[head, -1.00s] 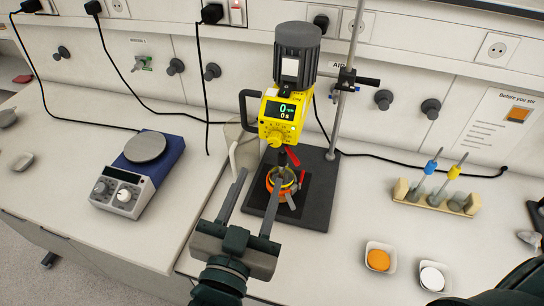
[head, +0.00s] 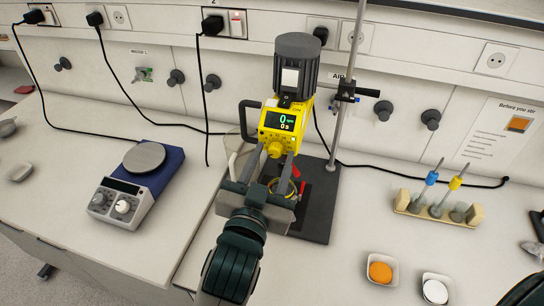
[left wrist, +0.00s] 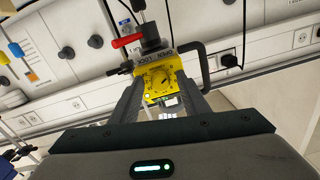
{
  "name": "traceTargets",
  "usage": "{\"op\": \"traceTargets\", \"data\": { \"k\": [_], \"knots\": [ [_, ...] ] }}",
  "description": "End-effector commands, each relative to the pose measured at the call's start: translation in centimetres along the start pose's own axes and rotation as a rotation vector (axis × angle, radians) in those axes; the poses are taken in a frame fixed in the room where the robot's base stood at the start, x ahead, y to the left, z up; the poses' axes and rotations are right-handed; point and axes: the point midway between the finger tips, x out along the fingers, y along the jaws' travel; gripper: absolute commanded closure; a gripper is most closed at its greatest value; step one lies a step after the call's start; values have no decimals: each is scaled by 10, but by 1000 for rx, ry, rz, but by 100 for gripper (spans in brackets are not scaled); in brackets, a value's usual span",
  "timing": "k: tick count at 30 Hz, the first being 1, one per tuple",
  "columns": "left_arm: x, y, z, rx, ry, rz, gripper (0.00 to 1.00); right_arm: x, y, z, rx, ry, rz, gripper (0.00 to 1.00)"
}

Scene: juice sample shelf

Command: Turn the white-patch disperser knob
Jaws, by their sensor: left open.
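The disperser stands upright on its stand, with a yellow body (head: 285,122), a grey motor housing bearing a white patch (head: 290,78), and a display reading 0. Its round yellow knob (head: 276,149) is on the front below the display. In the left wrist view the knob (left wrist: 158,79) has a dial scale around it. My left gripper (head: 268,160) is open in front of the disperser, one finger on each side of the knob's line. I cannot tell whether the fingers touch the knob. The gripper partly hides the orange vessel (head: 286,188) beneath.
A dark stand base (head: 318,215) with an upright rod (head: 345,90) is right of the disperser. A blue hotplate (head: 136,186) is left. A wooden rack (head: 438,208) and two dishes, orange (head: 381,272) and white (head: 435,290), are right. Black cables run along the wall.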

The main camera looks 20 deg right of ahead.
Motion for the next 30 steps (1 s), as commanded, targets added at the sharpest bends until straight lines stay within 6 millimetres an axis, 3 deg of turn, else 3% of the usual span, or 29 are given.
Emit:
{"op": "traceTargets", "data": {
  "k": [5, 10, 20, 30],
  "knots": [
    [0, 0, 0, 0, 0, 0, 58, 0, -1, 0, 0, 0, -1, 81],
    [0, 0, 0, 0, 1, 0, 99, 0, -2, 0, 1, 0, -2, 81],
    [0, 0, -1, 18, 1, -1, 99, -3, -2, -1, 1, 0, -2, 81],
    [0, -1, -3, 164, 3, -1, 99, -24, -1, -2, 1, 0, -2, 81]
  ]
}}
